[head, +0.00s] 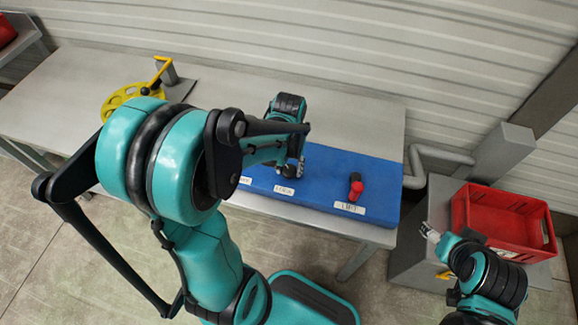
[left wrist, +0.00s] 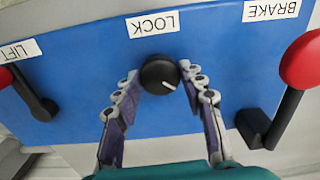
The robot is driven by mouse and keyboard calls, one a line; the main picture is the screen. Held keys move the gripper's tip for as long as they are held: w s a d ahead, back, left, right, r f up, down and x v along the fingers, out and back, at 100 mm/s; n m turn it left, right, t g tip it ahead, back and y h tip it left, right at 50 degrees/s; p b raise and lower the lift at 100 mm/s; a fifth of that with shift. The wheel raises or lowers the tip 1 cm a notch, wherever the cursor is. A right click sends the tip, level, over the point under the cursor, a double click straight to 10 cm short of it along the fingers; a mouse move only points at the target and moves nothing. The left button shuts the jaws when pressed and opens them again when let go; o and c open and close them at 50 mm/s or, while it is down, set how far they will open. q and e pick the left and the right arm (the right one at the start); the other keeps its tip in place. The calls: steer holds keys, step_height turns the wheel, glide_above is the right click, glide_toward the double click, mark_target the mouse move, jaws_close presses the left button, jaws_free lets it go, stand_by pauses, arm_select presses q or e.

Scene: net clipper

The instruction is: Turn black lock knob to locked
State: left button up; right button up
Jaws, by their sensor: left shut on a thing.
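The black lock knob (left wrist: 158,74) is round, with a white pointer line, and sits on the blue panel (left wrist: 90,80) below the LOCK label (left wrist: 152,24). In the left wrist view the labels are upside down and the pointer slants toward the lower right. My left gripper (left wrist: 159,78) is shut on the knob, one finger on each side. In the head view my left gripper (head: 291,168) is over the panel by the LOCK label (head: 284,190), and the knob is hidden there. My right gripper (head: 430,232) hangs near the red crate; its jaw opening is too small to judge.
The lift lever (left wrist: 32,95) and the red-topped brake lever (left wrist: 285,92) flank the knob. The panel lies on a grey table (head: 352,122). A yellow handwheel (head: 125,97) is at the table's left. The red crate (head: 505,222) stands at the right on a grey cabinet.

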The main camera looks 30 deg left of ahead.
mark_target(289, 170)
arm_select(q)
steer(key=m, duration=0.4)
steer(key=shift+m, duration=2.8)
steer(key=o, duration=1.2)
steer(key=shift+c, duration=0.2)
step_height(289, 170, up, 12)
